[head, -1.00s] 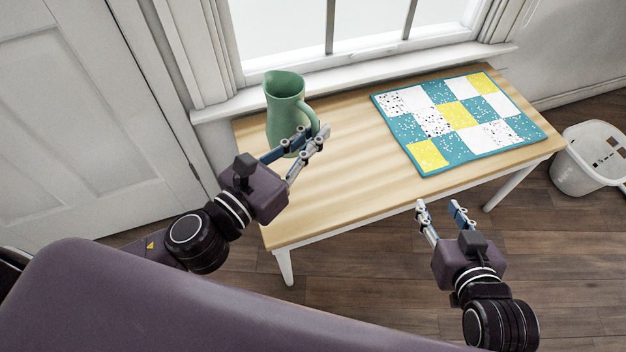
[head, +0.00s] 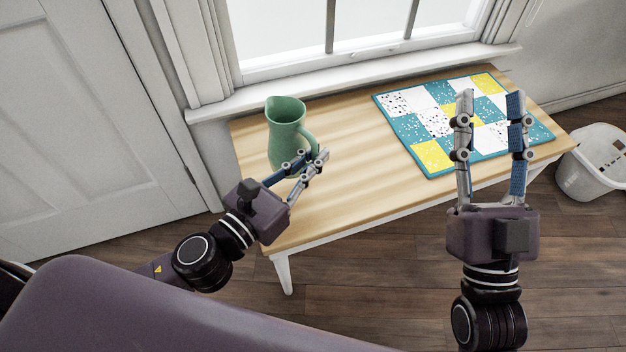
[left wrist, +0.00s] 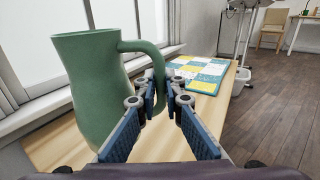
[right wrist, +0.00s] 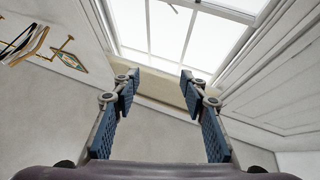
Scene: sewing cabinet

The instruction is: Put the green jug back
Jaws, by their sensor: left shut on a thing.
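The green jug (head: 286,128) is upright at the left end of the wooden table (head: 350,150), near the window. My left gripper (head: 318,156) is shut on its handle, on the jug's right side. In the left wrist view the jug (left wrist: 92,85) fills the left part, and the handle runs down between the fingertips (left wrist: 160,90). The jug's base is partly hidden, so I cannot tell whether it touches the table. My right gripper (head: 489,98) is open and empty, raised in front of the quilted mat. Its open fingers also show in the right wrist view (right wrist: 160,80).
A teal, yellow and white patchwork mat (head: 432,155) lies on the table's right half. The window sill (head: 350,85) runs along the back. A white bin (head: 590,165) stands on the floor at right. The table's middle is clear.

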